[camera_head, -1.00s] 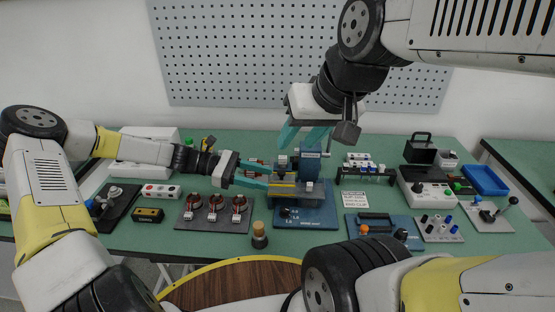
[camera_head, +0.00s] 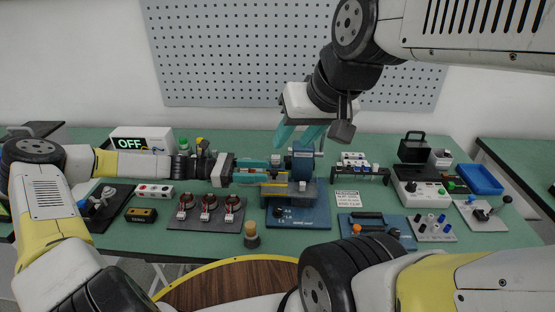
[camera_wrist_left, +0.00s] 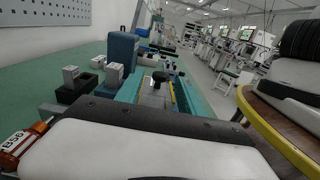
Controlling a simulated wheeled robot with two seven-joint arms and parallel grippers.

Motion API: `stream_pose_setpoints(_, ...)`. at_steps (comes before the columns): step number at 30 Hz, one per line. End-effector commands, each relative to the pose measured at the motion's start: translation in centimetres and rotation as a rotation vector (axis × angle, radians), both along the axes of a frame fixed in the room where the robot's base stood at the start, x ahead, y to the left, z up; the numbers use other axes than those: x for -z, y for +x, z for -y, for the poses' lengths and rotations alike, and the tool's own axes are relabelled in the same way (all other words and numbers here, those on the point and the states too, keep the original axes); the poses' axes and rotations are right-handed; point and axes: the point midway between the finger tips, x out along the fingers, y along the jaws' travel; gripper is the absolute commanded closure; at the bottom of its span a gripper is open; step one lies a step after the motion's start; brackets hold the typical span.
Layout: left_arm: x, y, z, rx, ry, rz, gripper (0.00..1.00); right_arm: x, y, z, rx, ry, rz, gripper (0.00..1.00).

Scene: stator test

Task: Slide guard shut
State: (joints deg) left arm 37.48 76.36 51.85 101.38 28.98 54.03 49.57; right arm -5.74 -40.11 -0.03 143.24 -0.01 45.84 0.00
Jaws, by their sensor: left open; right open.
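The guard (camera_head: 276,188), a yellow-edged piece, sits on the front of the blue test machine (camera_head: 303,163) at the table's middle. In the left wrist view, the yellow-edged part (camera_wrist_left: 152,95) carries a black knob (camera_wrist_left: 160,77). My left gripper (camera_head: 268,171) is open and reaches in level from the left. Its teal fingers lie on either side of the knob in the left wrist view; contact cannot be told. My right gripper (camera_head: 302,138) is open and empty, pointing down above and behind the machine.
A plate with copper-wound stators (camera_head: 209,208) lies left of the machine. A wooden-handled tool (camera_head: 251,233) stands in front. A display reading OFF (camera_head: 141,142) stands at the back left. A small rack (camera_head: 359,172), a control box (camera_head: 424,189) and a blue tray (camera_head: 481,180) are to the right.

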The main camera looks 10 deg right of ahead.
Motion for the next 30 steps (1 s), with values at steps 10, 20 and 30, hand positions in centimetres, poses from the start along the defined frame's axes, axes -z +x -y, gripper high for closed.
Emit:
stream_pose_setpoints(10, 0.0, -1.4, 4.7, 0.003, -0.003, -0.002, 0.55, 0.0, 0.0, 0.0, 0.0, 0.0, 0.0, 0.59)
stream_pose_setpoints(20, 0.0, -2.1, 7.3, -0.001, 0.0, -0.001, 0.55, 0.0, 0.0, 0.0, 0.0, 0.0, 0.0, 0.59)
stream_pose_setpoints(30, 0.0, -2.1, 7.3, -0.001, 0.0, 0.0, 0.79, 0.0, 0.0, 0.0, 0.0, 0.0, 0.0, 0.59)
